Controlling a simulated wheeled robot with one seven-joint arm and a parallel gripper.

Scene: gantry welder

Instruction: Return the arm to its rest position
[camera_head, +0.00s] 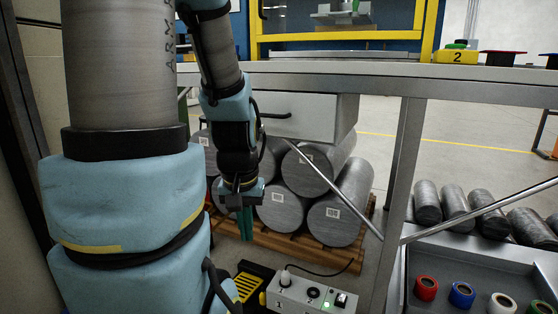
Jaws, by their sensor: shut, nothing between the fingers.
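My arm, light blue and grey, fills the left of the head camera view and hangs downward. My gripper (245,222) points down at its lower end, with teal fingers close together and nothing held. It shows in front of the grey cylinders on the pallet, below the level of the workbench top. The fingertips are small in the view.
The workbench (478,92) with a metal frame and diagonal braces spans the top. Grey cylinders (340,215) lie stacked on a wooden pallet (345,259). A control box (305,297) stands at the bottom. Coloured rolls (462,294) stand on a grey shelf (470,262) at right.

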